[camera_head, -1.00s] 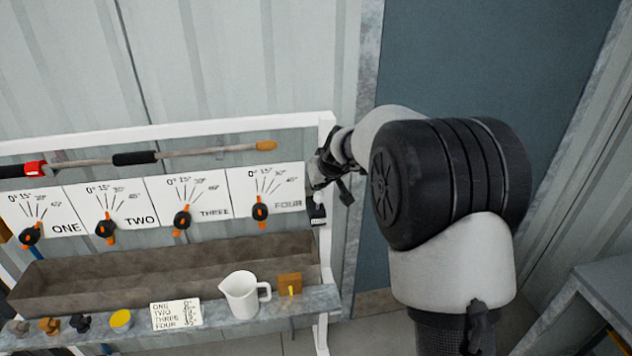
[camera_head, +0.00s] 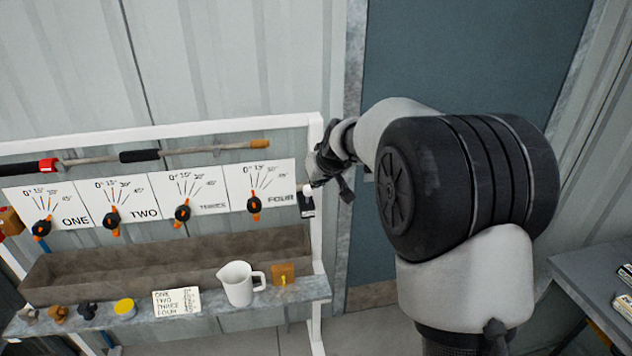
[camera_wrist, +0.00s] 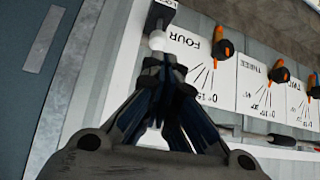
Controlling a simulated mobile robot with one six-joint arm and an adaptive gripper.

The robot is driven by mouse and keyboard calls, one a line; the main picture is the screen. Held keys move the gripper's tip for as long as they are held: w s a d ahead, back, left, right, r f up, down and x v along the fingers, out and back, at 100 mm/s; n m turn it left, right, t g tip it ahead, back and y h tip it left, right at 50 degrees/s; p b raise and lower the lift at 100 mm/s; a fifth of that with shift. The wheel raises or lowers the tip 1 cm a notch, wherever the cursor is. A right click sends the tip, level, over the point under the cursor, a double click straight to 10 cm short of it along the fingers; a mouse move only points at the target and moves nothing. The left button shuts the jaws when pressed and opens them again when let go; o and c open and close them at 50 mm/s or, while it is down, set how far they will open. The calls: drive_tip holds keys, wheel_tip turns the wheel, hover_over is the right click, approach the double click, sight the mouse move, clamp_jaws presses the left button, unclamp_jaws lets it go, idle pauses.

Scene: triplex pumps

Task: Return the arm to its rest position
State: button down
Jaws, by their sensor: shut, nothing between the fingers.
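My arm reaches up and to the left in the head view, bent at its large black joint. My gripper (camera_wrist: 164,66) is shut and empty in the wrist view, its fingertips at or very near a white ball knob (camera_wrist: 157,40) on a black switch box (camera_wrist: 163,12). I cannot tell whether they touch. In the head view my gripper (camera_head: 312,179) is small and partly hidden by its own wrist, beside the white frame's right post and the black box (camera_head: 307,205).
A white frame (camera_head: 90,142) carries panels ONE to FOUR (camera_head: 259,187) with black and orange knobs. Below are a brown trough (camera_head: 150,262) and a shelf with a white jug (camera_head: 238,284). A grey table (camera_head: 590,290) stands at right; a blue door (camera_head: 460,60) is behind my arm.

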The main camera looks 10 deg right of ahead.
drive_tip(key=s+a+r+g, duration=0.1)
drive_tip(key=s+r, duration=0.2)
drive_tip(key=s, duration=0.7)
drive_tip(key=s+a+r+g, duration=0.1)
drive_tip(key=s+r, duration=0.3)
drive_tip(key=s, duration=0.6)
drive_tip(key=s+d+f+m+g, duration=0.1)
drive_tip(key=s+f, duration=0.1)
drive_tip(key=s, duration=1)
drive_tip(key=s+d+f+g+h, duration=0.1)
drive_tip(key=s+f, duration=0.2)
drive_tip(key=s, duration=0.9)
drive_tip(key=shift+s+d+f+m, duration=0.15)
drive_tip(key=shift+s+f+m, duration=0.1)
drive_tip(key=shift+s+m, duration=0.15)
